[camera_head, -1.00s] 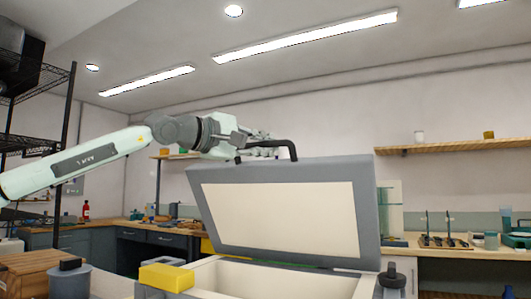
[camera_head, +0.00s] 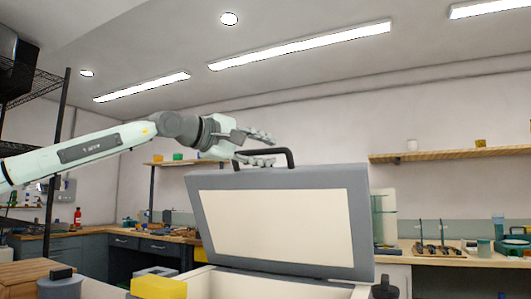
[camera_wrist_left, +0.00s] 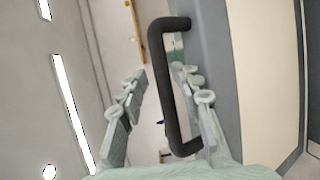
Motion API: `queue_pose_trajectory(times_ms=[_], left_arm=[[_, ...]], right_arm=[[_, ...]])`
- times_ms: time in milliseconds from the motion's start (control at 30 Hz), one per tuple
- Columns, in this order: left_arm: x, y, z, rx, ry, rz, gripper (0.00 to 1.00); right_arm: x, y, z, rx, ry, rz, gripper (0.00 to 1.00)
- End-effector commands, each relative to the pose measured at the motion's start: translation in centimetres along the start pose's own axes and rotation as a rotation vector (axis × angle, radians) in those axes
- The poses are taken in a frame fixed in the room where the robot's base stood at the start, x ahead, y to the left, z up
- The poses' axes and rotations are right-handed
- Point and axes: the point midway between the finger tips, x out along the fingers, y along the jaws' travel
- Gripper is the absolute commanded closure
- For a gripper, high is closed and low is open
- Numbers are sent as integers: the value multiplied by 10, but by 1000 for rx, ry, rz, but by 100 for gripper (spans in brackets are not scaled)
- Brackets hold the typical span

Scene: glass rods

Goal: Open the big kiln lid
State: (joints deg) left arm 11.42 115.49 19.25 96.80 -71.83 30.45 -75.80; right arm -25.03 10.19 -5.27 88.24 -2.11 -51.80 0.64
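The big kiln lid (camera_head: 278,222) is raised and stands steeply tilted above the kiln body (camera_head: 245,284), with its pale inner panel facing me. A dark bar handle (camera_head: 291,158) is at its top edge. My left gripper (camera_head: 268,147) is at the handle's left side with its fingers spread apart. In the left wrist view, the handle (camera_wrist_left: 168,95) lies between the open fingers (camera_wrist_left: 160,78), closer to the right finger. The lid (camera_wrist_left: 265,70) fills the right side of that view. My right gripper is not in view.
A yellow block (camera_head: 158,288) is at the kiln's front left. A dark knob (camera_head: 384,288) is at its right. Workbenches with tools (camera_head: 440,251) and a wall shelf (camera_head: 455,153) stand behind. A black wire rack (camera_head: 35,85) is at the left.

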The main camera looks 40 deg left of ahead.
Motion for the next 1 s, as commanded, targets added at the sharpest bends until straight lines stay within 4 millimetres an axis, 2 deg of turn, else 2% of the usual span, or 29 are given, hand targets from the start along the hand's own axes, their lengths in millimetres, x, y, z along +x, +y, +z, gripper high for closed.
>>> queue_pose_trajectory(times_ms=[367, 1000], left_arm=[[-5, -3, 0, -1, 0, -5, 66], [-100, 0, 0, -1, -2, 2, 66]], right_arm=[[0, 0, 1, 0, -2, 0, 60], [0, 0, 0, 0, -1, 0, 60]])
